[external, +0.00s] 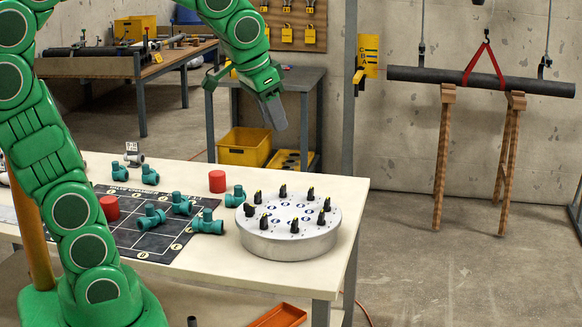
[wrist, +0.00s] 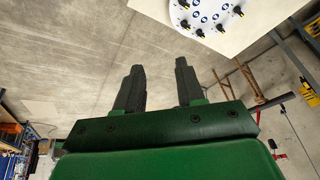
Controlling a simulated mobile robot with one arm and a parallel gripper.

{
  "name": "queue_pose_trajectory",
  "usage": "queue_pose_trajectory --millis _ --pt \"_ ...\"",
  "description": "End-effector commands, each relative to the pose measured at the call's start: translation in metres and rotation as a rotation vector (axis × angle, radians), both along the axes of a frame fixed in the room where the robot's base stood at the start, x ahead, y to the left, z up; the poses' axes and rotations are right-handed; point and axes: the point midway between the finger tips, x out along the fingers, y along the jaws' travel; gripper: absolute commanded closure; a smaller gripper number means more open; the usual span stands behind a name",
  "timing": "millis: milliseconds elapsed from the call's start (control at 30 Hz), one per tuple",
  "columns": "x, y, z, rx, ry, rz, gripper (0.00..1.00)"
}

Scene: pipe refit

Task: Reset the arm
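My green arm rises at the left of the external view and bends over the white table (external: 310,268). My gripper (external: 275,112) hangs above the table's back edge, beyond the round dial, and touches nothing. In the wrist view my gripper (wrist: 160,85) has two dark fingers standing apart with nothing between them.
A round grey dial (external: 290,238) with several black knobs stands on the table. Teal pipe fittings (external: 152,216) and red cylinders (external: 217,181) lie around a black grid mat (external: 130,238). Behind are a grey bench (external: 295,78), a yellow bin (external: 243,146) and a slung pipe (external: 480,82).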

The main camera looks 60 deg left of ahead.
Motion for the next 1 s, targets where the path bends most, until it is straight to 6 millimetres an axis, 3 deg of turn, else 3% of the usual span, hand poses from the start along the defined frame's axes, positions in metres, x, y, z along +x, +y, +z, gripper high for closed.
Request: queue_pose_trajectory --millis 133,333,500,700,1000 --pt "-0.054 0.005 -0.023 -0.032 0.117 0.083 0.62" --pt "-0.137 0.003 -0.073 -0.042 0.331 0.083 0.62" --pt "-0.196 0.000 -0.101 -0.051 0.483 0.076 0.62" --pt "-0.222 -0.002 -0.111 -0.058 0.546 0.071 0.62" --pt "-0.222 -0.002 -0.111 -0.058 0.548 0.070 0.62"
